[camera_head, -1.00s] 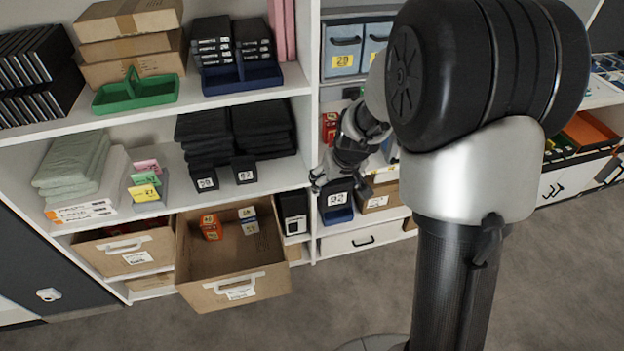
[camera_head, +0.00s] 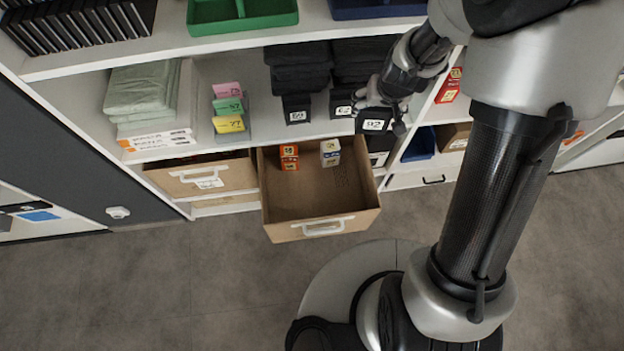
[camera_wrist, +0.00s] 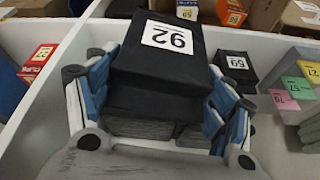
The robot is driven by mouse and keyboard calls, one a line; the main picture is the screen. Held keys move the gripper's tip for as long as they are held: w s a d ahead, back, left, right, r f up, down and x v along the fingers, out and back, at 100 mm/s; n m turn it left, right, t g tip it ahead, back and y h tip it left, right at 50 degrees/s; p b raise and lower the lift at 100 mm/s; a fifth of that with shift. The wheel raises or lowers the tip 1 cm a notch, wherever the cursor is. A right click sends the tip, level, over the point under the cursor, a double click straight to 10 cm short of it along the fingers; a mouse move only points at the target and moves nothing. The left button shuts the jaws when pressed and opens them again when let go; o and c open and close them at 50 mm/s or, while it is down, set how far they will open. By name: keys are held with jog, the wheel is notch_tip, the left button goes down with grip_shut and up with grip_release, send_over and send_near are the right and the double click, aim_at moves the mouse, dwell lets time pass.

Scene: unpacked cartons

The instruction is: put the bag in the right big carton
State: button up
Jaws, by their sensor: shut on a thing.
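My gripper (camera_head: 380,100) is shut on a black bag (camera_head: 374,122) with a white 92 label. The bag also shows in the wrist view (camera_wrist: 160,65), between the blue-padded fingers. It hangs in front of the middle shelf, near the shelves' upright divider. The right big carton (camera_head: 290,233) is brown, pulled out and open at the top, with a white handle. It lies below and to the left of my gripper. Small orange boxes (camera_head: 289,157) and white-blue boxes (camera_head: 330,152) stand at its back; its front floor is bare.
The left big carton (camera_head: 165,180) sits beside it, mostly under the shelf. Other black bags (camera_head: 297,108) lie on the shelf left of my gripper. A blue bin (camera_head: 420,143) is right of the divider. My arm fills the right side; floor in front is clear.

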jog(key=s+a+f+n+p, duration=0.1)
jog(key=s+a+f, duration=0.5)
jog(key=a+f, duration=0.45)
jog(key=s+a+f+n+p, duration=0.1)
jog(key=s+a+f, duration=0.5)
jog(key=a+f, duration=0.5)
jog(key=shift+y, duration=0.4)
jog(key=shift+d+f+b, duration=0.15)
jog(key=shift+f+b, duration=1.65)
jog(key=shift+f, duration=3.45)
jog(key=shift+d+f+b, duration=0.1)
jog(key=shift+f+b, duration=1.7)
jog(key=shift+f, duration=3.4)
